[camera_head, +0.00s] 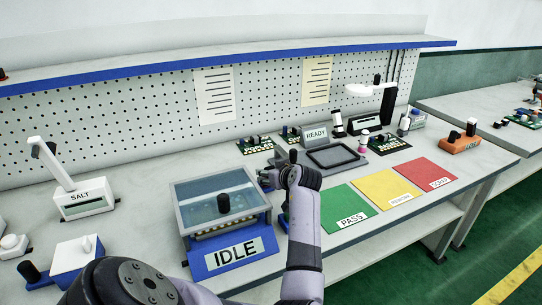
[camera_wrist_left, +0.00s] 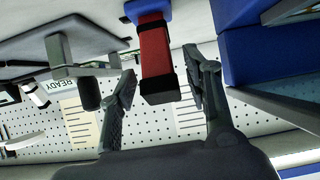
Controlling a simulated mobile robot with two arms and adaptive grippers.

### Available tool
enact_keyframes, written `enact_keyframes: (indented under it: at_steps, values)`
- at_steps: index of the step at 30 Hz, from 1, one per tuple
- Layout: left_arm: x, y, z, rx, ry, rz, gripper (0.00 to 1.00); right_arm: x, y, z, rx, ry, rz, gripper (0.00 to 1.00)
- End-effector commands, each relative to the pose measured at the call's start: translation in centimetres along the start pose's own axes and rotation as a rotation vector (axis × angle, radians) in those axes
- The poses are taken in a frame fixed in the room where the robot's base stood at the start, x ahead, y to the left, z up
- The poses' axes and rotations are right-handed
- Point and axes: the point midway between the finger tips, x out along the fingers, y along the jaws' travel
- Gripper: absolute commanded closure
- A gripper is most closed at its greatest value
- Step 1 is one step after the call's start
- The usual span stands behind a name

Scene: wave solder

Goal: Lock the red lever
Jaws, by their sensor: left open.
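The red lever (camera_wrist_left: 154,55) shows in the left wrist view, with black bands and a black end, rising from a blue mount (camera_wrist_left: 146,10). My left gripper (camera_wrist_left: 163,68) is open. Its two fingers stand on either side of the lever's black end in that view, with a visible gap on each side. In the head view my left gripper (camera_head: 268,179) is beside the right edge of the blue machine (camera_head: 190,262) labelled IDLE. There my wrist hides the lever. My right gripper is not in view.
To the right are a dark framed tray (camera_head: 333,157), a READY sign (camera_head: 315,134), and green PASS (camera_head: 345,205), yellow (camera_head: 386,188) and red (camera_head: 426,173) mats. A SALT device (camera_head: 85,203) stands left.

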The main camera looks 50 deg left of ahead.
Motion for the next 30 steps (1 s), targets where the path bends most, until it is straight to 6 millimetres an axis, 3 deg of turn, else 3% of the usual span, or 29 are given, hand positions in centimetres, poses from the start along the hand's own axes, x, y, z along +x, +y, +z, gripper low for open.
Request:
enact_keyframes:
  at_steps: [15, 21, 30]
  values:
    - [-4.1, 0.1, -7.4, -0.004, 0.002, 0.002, 0.55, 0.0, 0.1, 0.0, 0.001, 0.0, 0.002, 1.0]
    - [-4.8, 0.0, -8.6, -0.001, 0.001, 0.001, 0.55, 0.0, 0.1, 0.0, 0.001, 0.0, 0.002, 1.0]
    - [-4.8, 0.0, -8.7, 0.0, 0.001, 0.001, 0.55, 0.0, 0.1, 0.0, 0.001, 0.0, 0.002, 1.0]
